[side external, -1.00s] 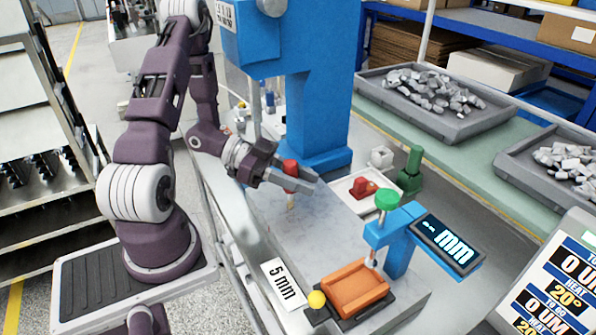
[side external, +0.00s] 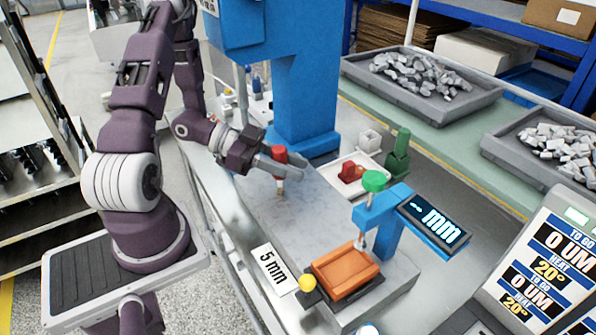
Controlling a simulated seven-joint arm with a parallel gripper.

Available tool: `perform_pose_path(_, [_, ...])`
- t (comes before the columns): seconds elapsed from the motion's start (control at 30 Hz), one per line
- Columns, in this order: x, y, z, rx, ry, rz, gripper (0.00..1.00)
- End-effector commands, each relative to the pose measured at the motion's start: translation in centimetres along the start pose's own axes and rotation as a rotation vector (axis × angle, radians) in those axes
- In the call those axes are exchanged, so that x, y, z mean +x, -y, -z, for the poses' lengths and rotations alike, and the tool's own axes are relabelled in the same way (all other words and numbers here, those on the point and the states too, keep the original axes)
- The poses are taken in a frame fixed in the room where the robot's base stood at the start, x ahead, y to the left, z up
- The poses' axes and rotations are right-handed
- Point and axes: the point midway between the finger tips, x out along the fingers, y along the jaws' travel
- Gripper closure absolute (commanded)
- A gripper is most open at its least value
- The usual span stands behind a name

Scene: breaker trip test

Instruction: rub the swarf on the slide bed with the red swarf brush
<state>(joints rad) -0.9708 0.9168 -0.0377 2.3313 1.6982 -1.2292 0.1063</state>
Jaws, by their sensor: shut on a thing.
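My gripper (side external: 288,166) is shut on the red swarf brush (side external: 279,153), which it holds upright. The brush's pale tan tip (side external: 281,188) points down at the rear part of the grey stone slab (side external: 302,205); I cannot tell whether it touches. An orange block-like tray (side external: 345,268) sits on a dark slide base at the slab's front, with a yellow ball knob (side external: 306,284) at its left. This looks like the slide bed, and the brush is behind it, well apart. No swarf can be made out on it at this size.
A blue gauge stand with a display (side external: 432,220) and a green knob (side external: 374,181) rises beside the orange tray. A white tray with a red item (side external: 350,172) and a green object (side external: 398,153) stand behind.

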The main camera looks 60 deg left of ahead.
Motion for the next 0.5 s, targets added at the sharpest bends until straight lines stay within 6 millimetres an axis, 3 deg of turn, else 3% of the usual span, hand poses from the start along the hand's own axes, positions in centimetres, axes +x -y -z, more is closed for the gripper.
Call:
perform_pose_path(0.33, [-2.2,2.3,-0.7,0.002,0.002,0.002,1.00])
perform_pose_path(0.5, [-2.9,2.2,1.6,0.004,0.003,0.000,1.00])
